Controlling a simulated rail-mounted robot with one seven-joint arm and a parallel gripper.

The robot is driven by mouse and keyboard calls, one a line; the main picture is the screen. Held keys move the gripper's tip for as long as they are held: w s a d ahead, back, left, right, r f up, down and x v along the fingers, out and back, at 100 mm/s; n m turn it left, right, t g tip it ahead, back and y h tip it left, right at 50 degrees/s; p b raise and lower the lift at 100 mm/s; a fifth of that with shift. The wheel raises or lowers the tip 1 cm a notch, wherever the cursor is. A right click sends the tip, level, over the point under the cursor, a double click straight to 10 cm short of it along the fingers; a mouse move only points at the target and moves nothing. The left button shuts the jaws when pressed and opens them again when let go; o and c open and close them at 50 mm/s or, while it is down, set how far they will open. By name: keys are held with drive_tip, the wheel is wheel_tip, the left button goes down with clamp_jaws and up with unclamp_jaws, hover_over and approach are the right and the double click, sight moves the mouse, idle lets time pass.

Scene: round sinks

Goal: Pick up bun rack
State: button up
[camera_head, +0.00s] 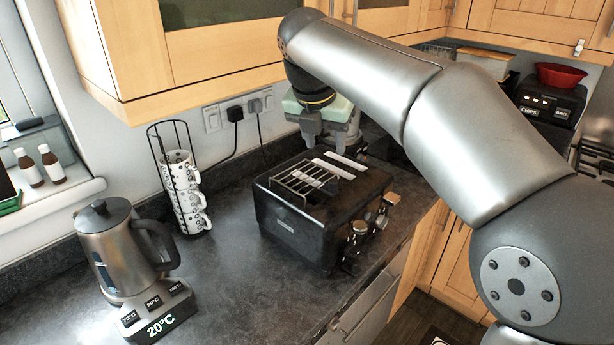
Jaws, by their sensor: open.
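The bun rack (303,181) is a small metal wire grid. It lies on top of the left part of the black toaster (297,228), over its slots. The toaster stands on the dark worktop. My gripper (326,142) is open, with its two fingers pointing down. In the picture it shows above and behind the toaster's far edge, apart from the bun rack. I see nothing between the fingers. My arm comes in from the right and hides part of the worktop behind the toaster.
A kettle (120,247) on a base reading 20°C stands at the left front. A wire stand with stacked mugs (184,195) is left of the toaster. Wall cupboards (215,50) overhang the worktop. The worktop (235,290) in front of the toaster is clear.

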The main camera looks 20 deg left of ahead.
sight(333, 181)
drive_tip(key=p+x, duration=0.1)
drive_tip(key=x, duration=1.1)
drive_tip(key=shift+w+d+f, duration=0.1)
drive_tip(key=shift+d+f, duration=0.05)
drive_tip(key=shift+d, duration=0.05)
clamp_jaws()
